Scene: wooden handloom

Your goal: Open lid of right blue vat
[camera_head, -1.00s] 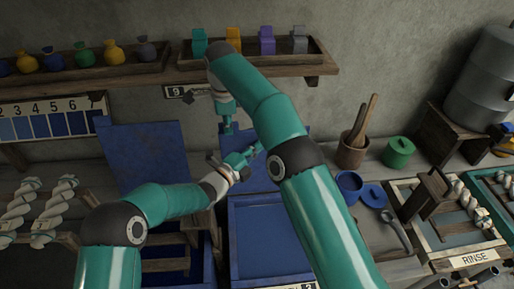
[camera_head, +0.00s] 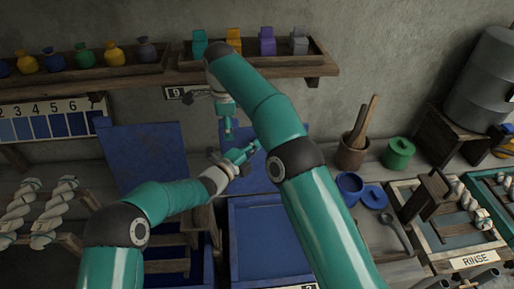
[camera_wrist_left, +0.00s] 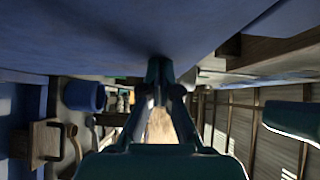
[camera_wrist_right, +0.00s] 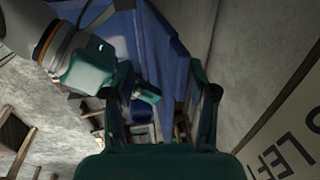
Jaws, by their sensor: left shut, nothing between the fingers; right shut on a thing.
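The right blue vat (camera_head: 268,240) stands at the centre of the head view, its top partly hidden by my right arm. Its blue lid (camera_head: 258,178) stands raised and tilted behind it, partly covered by both arms. My right gripper (camera_head: 228,131) points down at the lid's upper left edge. The lid (camera_wrist_right: 165,55) also lies between its fingers in the right wrist view, and it is shut on it. My left gripper (camera_head: 252,148) is shut and empty in front of the lid. In the left wrist view its fingertips (camera_wrist_left: 160,72) are close against a broad blue surface; contact is unclear.
The left vat's blue lid (camera_head: 145,155) stands upright at the left. A shelf (camera_head: 130,82) with pouches and coloured blocks runs above. A brown pot (camera_head: 351,152), green lidded pot (camera_head: 398,152) and rinse tray (camera_head: 450,247) are at the right.

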